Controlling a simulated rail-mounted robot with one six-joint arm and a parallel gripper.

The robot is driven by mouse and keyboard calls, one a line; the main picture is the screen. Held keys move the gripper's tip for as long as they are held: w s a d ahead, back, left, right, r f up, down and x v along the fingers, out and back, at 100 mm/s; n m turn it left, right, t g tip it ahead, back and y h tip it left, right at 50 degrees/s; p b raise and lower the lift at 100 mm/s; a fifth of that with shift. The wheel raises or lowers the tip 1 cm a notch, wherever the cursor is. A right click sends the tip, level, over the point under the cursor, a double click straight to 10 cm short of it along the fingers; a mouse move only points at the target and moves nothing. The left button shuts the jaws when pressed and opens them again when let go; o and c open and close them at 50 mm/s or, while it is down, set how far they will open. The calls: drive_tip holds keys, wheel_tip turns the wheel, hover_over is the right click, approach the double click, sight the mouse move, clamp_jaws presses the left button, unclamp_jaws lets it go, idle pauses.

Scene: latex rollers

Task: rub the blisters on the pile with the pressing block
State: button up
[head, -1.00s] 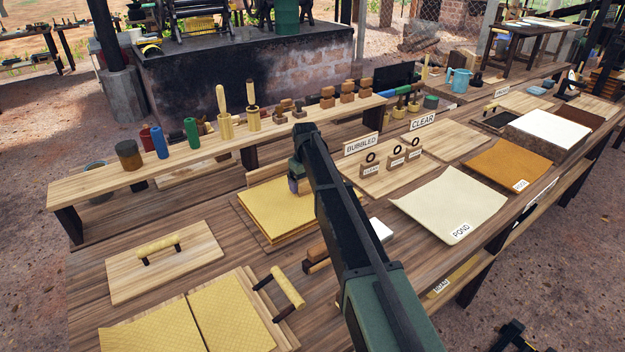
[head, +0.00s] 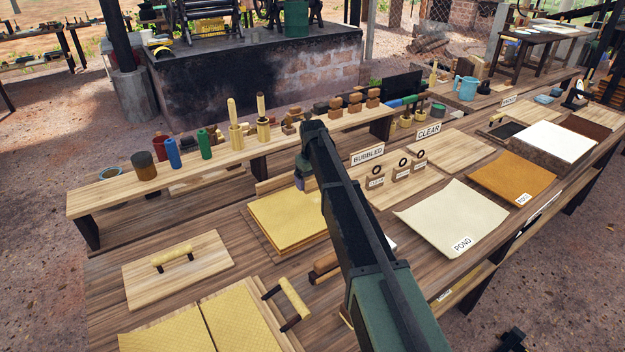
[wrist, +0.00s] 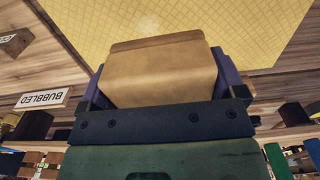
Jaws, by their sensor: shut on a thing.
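The pile (head: 283,222) is a stack of yellow, finely patterned sheets on a board in the middle of the bench. My gripper (head: 303,182) is at the far right corner of the pile in the head view, partly hidden by my arm. In the wrist view my gripper (wrist: 162,85) is shut on the tan pressing block (wrist: 157,72), between its two purple fingers. The block overlaps the yellow sheet (wrist: 235,25) in that view; I cannot tell whether it touches. A pale round spot (wrist: 148,24), perhaps a blister, shows on the sheet beyond the block.
A raised shelf (head: 240,150) with bottles and wooden tools runs behind the pile. The BUBBLED sign (head: 367,157) and small labelled stamps (head: 398,172) stand to the right. A cream POND sheet (head: 450,218) lies right.

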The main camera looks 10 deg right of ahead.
drive_tip(key=shift+f, duration=0.1)
wheel_tip(320, 180, up, 3)
drive_tip(key=p, duration=0.3)
idle(0.3)
